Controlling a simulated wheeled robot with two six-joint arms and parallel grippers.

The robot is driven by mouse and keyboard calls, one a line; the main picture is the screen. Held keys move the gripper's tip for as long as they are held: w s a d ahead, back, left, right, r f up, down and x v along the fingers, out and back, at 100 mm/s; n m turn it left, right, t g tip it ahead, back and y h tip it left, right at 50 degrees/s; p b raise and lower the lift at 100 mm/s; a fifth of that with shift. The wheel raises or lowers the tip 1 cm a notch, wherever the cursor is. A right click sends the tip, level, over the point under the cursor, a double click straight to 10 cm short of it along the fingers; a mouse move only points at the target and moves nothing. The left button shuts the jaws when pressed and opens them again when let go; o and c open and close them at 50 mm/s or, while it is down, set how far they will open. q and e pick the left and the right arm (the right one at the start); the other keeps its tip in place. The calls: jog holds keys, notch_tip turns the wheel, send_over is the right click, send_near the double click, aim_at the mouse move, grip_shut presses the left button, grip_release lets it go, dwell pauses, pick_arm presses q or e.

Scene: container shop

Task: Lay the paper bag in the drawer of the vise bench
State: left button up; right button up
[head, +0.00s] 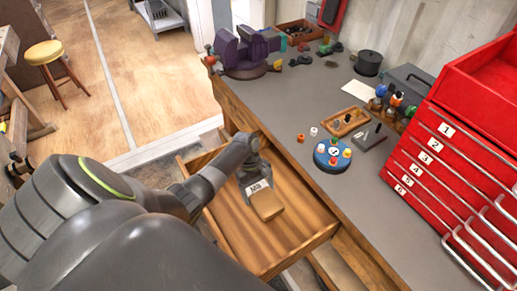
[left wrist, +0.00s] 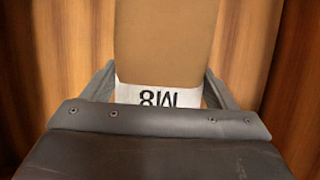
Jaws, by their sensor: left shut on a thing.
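The paper bag (head: 267,204) is brown with a white label marked M8. My left gripper (head: 257,182) is shut on its labelled end, and the bag points away from the gripper. The bag is within the outline of the open wooden drawer (head: 236,249) of the vise bench (head: 290,120); I cannot tell whether it touches the drawer floor. In the left wrist view the bag (left wrist: 165,40) is between the two fingers, with wood grain behind it. My left arm hides part of the drawer's left side. My right gripper is not in view.
A purple vise (head: 247,50) stands on the far bench corner. A blue round holder (head: 333,155), a wooden tray (head: 345,121) and a red numbered drawer cabinet (head: 440,165) are on the bench top. The drawer floor around the bag looks bare. A yellow stool (head: 45,53) stands far left.

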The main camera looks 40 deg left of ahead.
pick_arm(q)
jog(key=o, duration=1)
jog(key=b+v, duration=0.1)
jog(key=v, duration=1.6)
jog(key=shift+a, duration=0.2)
jog(key=shift+w+r, duration=0.1)
